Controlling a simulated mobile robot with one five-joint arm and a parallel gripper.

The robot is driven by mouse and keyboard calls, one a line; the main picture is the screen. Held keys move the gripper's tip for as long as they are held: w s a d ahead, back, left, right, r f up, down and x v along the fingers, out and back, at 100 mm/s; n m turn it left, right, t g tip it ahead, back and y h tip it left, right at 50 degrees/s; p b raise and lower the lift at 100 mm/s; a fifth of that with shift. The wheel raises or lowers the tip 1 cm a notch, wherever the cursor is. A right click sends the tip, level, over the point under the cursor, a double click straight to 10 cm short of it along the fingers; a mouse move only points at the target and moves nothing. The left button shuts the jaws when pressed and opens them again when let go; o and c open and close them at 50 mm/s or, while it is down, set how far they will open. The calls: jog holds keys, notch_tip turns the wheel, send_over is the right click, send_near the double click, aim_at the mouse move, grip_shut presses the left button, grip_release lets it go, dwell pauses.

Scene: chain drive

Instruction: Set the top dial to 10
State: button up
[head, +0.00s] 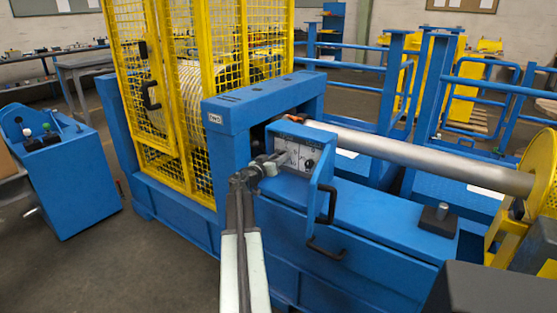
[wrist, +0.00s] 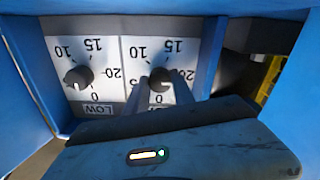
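The control panel (head: 300,153) is a white plate with dials in a blue housing; the wrist view shows it upside down. The dial on the right in the wrist view (wrist: 160,82) is a dark round knob on a scale with 10, 15 and 20 readable. Its pointer and most of its label are hidden by my fingers. The other dial (wrist: 78,78), marked LOW, has a light mark toward the lower left, near 5. My gripper (wrist: 160,88) has one finger on each side of the right dial; whether they touch it is unclear. It also shows at the panel in the head view (head: 277,160).
Blue side walls flank the panel. An open blue door with a black handle (head: 326,204) stands right of it. A yellow mesh guard (head: 160,90) is behind left, and a grey shaft (head: 420,158) runs right. A blue console (head: 60,170) stands at left.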

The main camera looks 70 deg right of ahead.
jog(key=shift+w, duration=0.15)
grip_shut()
jog(key=shift+a+f, duration=0.1)
jog(key=shift+a, duration=0.4)
jog(key=shift+d, duration=0.4)
jog(key=shift+d+n, duration=0.15)
jog(key=shift+n, duration=0.65)
jog(key=n, duration=0.7)
jog(key=shift+w, duration=0.1)
jog(key=n, duration=1.2)
jog(key=shift+n, duration=0.4)
jog(key=n, duration=0.5)
jog(key=shift+w+n, duration=0.1)
jog(key=shift+n, duration=0.3)
